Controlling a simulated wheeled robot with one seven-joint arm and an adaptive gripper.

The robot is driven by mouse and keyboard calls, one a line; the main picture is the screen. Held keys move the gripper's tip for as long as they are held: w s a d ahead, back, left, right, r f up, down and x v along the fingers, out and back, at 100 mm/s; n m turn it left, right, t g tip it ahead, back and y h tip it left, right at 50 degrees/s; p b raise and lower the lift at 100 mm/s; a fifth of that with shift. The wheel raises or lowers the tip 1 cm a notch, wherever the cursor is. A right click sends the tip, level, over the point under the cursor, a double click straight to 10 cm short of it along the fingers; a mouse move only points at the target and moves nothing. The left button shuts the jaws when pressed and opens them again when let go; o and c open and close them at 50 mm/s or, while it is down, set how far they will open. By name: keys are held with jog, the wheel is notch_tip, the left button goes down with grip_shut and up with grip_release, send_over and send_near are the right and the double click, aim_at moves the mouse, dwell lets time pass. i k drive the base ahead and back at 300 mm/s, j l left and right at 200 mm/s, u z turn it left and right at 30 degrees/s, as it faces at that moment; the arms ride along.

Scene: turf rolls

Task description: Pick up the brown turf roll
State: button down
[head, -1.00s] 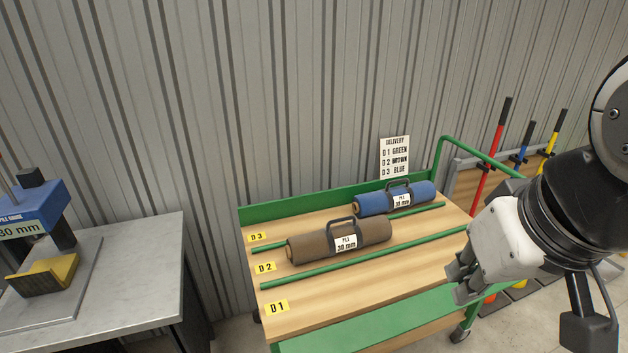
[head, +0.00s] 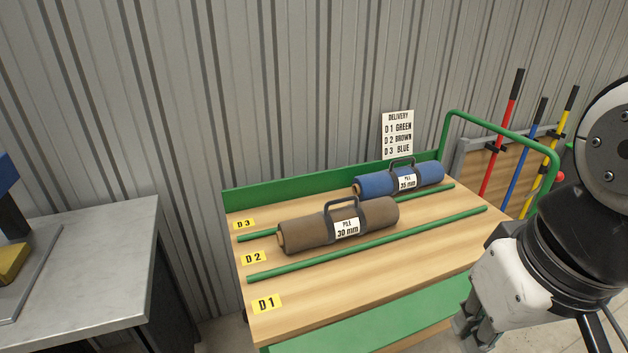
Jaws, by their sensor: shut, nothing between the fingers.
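The brown turf roll (head: 305,226) lies in the D2 lane of the wooden-topped cart, between two green rails. It has a dark carry handle (head: 341,203) standing up on top and a white label reading "PILE 30 mm". My gripper (head: 472,338) is at the lower right, in front of the cart's right side, well apart from the roll. Its fingers are shut and empty, pointing down, and partly cut by the bottom edge of the picture.
A blue turf roll (head: 428,176) lies behind in lane D3. Lane D1 (head: 350,283) at the front is bare. A delivery sign (head: 398,136) stands at the back. A grey table (head: 90,265) stands left; coloured-handled tools (head: 502,133) stand right.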

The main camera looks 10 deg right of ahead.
aim_at(326, 226)
jog(key=i+l+u, duration=0.15)
jog(key=l, duration=0.15)
jog(key=i+l+u, duration=0.25)
jog(key=l, duration=0.35)
jog(key=i+l+u, duration=0.1)
jog(key=l, duration=0.2)
